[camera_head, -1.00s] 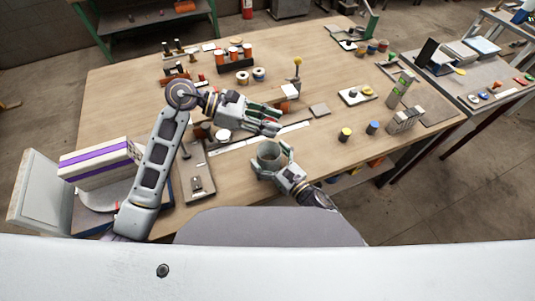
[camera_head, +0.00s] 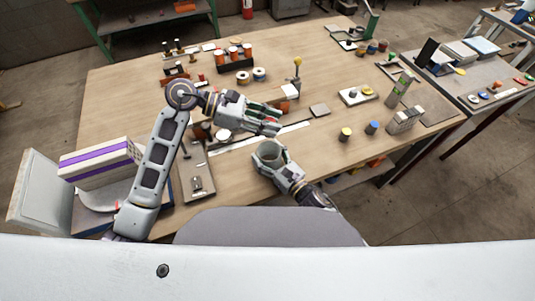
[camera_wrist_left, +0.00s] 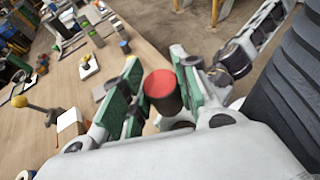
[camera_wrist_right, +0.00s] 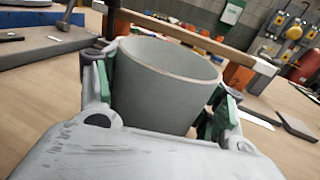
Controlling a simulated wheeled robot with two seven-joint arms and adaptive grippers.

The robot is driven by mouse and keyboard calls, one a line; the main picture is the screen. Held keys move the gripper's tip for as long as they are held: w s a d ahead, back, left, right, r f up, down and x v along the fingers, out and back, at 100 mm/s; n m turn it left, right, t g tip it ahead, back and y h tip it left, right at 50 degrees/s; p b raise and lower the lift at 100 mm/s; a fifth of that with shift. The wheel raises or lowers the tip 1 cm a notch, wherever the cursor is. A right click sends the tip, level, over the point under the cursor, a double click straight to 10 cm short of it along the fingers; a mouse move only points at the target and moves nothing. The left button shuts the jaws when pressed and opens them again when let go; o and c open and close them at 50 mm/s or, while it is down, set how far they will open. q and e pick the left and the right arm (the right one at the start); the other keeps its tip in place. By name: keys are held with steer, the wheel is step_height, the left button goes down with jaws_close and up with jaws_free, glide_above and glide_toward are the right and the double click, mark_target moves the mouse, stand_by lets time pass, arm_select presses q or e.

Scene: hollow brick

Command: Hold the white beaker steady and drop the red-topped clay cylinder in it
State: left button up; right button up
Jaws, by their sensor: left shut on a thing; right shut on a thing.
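The red-topped clay cylinder (camera_wrist_left: 164,88) shows in the left wrist view between the green pads of my left gripper (camera_wrist_left: 158,92), which is shut on it. Its top is red and its side dark. In the head view my left gripper (camera_head: 270,120) is above the table, beyond the beaker, and largely hides the cylinder. The white beaker (camera_head: 268,155) is upright near the table's front edge, its mouth open. My right gripper (camera_head: 273,162) is shut on it. In the right wrist view the beaker (camera_wrist_right: 165,85) sits between the green pads of my right gripper (camera_wrist_right: 165,105).
A dark rack with orange-topped cylinders (camera_head: 235,60) stands farther back. A yellow-knobbed post (camera_head: 297,72) and a white block (camera_head: 290,91) stand beyond my left gripper. A grey tray (camera_head: 196,178) lies left of the beaker. Small yellow and blue cylinders (camera_head: 372,127) stand to the right.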

arm_select(q)
steer(key=shift+f, duration=0.1)
steer(key=shift+f, duration=2.1)
steer(key=o, duration=1.1)
steer(key=shift+r, duration=2.95)
